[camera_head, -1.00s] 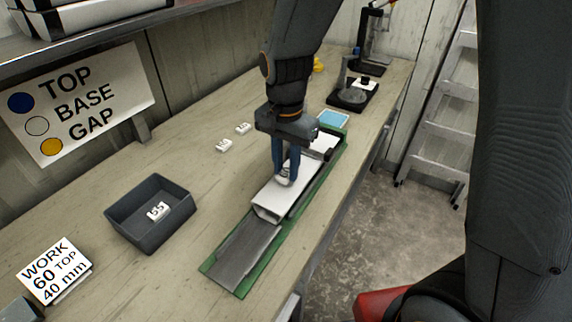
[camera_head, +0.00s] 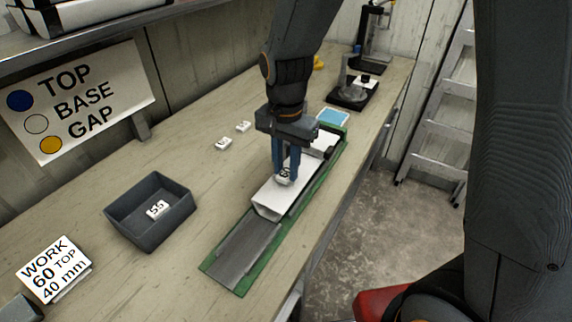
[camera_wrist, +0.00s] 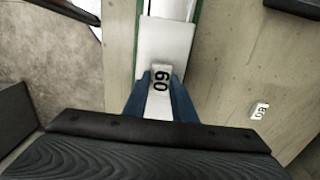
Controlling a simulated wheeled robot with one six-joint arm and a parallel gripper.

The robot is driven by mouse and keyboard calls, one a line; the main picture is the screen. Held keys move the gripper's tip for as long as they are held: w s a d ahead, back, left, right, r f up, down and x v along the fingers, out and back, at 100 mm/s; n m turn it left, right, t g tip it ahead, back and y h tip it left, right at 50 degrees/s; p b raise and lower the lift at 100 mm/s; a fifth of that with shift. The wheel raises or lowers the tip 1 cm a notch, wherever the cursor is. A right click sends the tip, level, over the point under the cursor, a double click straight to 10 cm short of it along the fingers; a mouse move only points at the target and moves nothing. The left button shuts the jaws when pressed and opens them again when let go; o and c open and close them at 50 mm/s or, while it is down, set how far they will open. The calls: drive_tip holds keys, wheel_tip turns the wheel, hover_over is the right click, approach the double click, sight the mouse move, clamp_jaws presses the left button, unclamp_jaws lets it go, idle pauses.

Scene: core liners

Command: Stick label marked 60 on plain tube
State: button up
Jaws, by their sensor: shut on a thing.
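My gripper (camera_head: 286,178) is shut on a small white label block (camera_head: 285,174), its blue fingers on either side. In the wrist view the label (camera_wrist: 161,76) shows black digits, 60 seen turned round, between the fingertips (camera_wrist: 160,88). The plain white tube (camera_head: 267,198) lies lengthwise in a green-edged holder (camera_head: 212,267) with a dark grey channel. The label is over the tube's upper face; I cannot tell whether it touches. The tube (camera_wrist: 165,38) runs ahead of the label in the wrist view. My gripper hides part of the tube.
Two loose labels (camera_head: 222,144) (camera_head: 243,127) lie left of the holder. A dark bin (camera_head: 120,222) holds a label marked 55 (camera_head: 157,209). A card (camera_head: 55,270) reads WORK 60 TOP 40 mm. A blue pad (camera_head: 333,117) and a black stand (camera_head: 350,101) are beyond the holder.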

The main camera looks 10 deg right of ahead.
drive_tip(key=shift+f+b, duration=0.3)
drive_tip(key=shift+f, duration=0.5)
drive_tip(key=o, duration=1.5)
drive_tip(key=shift+r, duration=0.1)
drive_tip(key=shift+r+p, duration=3.3)
drive_tip(key=shift+r, duration=0.15)
drive_tip(key=s+d+f+n+b, duration=0.1)
drive_tip(key=s+d+n+b, duration=0.1)
drive_tip(key=d, duration=0.2)
drive_tip(key=s+d+f+n+t+b, duration=0.1)
drive_tip(key=s+d+n+b, duration=0.1)
drive_tip(key=s+d+n, duration=0.1)
drive_tip(key=s+d+f+n+b, duration=0.1)
drive_tip(key=s+d+n+b, duration=0.1)
drive_tip(key=d, duration=0.3)
drive_tip(key=shift+s+d+f+n, duration=0.1)
drive_tip(key=shift+s+d+n, duration=0.2)
drive_tip(key=shift+d, duration=0.05)
